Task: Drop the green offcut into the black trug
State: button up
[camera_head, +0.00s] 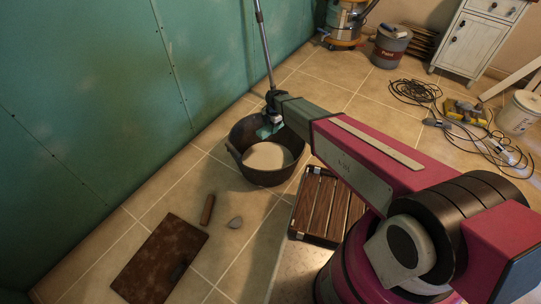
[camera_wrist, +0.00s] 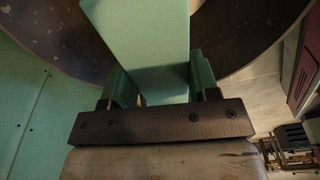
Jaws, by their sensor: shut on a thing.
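The black trug (camera_head: 262,178) stands on the tiles close to the green wall, with a pale, sand-coloured area inside it. My gripper (camera_head: 271,123) is over the trug, near the far side of its opening. It is shut on the green offcut (camera_head: 264,132). In the wrist view the pale green offcut (camera_wrist: 140,30) extends out beyond my gripper (camera_wrist: 163,88), with a finger on either side. The dark trug (camera_wrist: 235,38) lies behind the offcut there. The far end of the offcut runs out of the wrist picture, so its clearance above the trug is hidden.
A slatted wooden platform (camera_head: 330,205) stands right of the trug, under my arm. A brown board (camera_head: 160,262), a small brown block (camera_head: 207,210) and a grey lump (camera_head: 235,223) lie in front. Cables (camera_head: 415,91), a paint bucket (camera_head: 390,48) and a vacuum (camera_head: 345,22) are at the back.

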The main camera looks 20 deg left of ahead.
jog(key=o, duration=1.1)
jog(key=r, duration=0.3)
jog(key=w+r, duration=0.1)
jog(key=r, duration=0.3)
jog(key=d+r, duration=0.1)
jog(key=r, duration=0.2)
jog(key=shift+w+r, duration=0.2)
jog(key=shift+r, duration=0.15)
